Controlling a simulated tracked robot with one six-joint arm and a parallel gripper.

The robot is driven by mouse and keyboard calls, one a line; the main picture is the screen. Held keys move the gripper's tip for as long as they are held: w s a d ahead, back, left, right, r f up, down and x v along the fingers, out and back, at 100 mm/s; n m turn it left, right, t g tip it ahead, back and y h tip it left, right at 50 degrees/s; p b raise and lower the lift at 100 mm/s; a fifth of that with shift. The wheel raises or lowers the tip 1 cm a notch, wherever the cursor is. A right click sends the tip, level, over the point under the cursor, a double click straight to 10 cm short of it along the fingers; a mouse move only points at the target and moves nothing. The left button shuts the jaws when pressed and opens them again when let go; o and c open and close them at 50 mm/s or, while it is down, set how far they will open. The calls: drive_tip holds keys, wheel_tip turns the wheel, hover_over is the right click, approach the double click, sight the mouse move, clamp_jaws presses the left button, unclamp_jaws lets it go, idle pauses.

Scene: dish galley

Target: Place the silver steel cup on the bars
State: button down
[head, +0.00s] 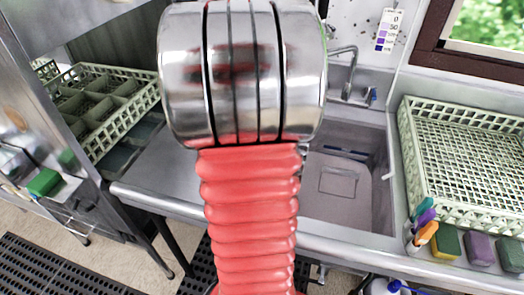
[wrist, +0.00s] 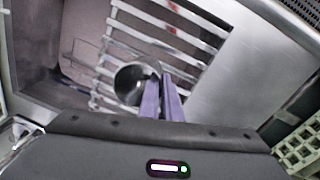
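In the wrist view the silver steel cup (wrist: 128,88) is seen from above, its round dark mouth towards the camera. The purple fingers of my gripper (wrist: 160,80) are close together at the cup's right edge, with the cup's wall between their tips. Steel bars (wrist: 178,26) run beneath and around the cup over the sink side. I cannot tell whether the cup's base touches them. In the head view my arm hides the cup, the bars and my gripper.
A sink basin (head: 340,185) with a tap (head: 345,75) lies right of my arm. A pale green rack (head: 465,160) stands at the right, with sponges (head: 479,249) before it. A compartmented rack (head: 125,120) is at the left. Bare steel counter (wrist: 245,75) adjoins the bars.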

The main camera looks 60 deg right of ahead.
wheel_tip(320, 180, down, 6)
idle(0.4)
drive_tip(key=shift+f, duration=1.9)
drive_tip(key=c, duration=2)
unclamp_jaws()
drive_tip(key=shift+f, duration=0.1)
drive_tip(key=r, duration=0.8)
drive_tip(key=w+r, duration=0.1)
drive_tip(key=r, duration=0.3)
drive_tip(key=shift+a+r, duration=0.15)
drive_tip(key=shift+a, duration=0.05)
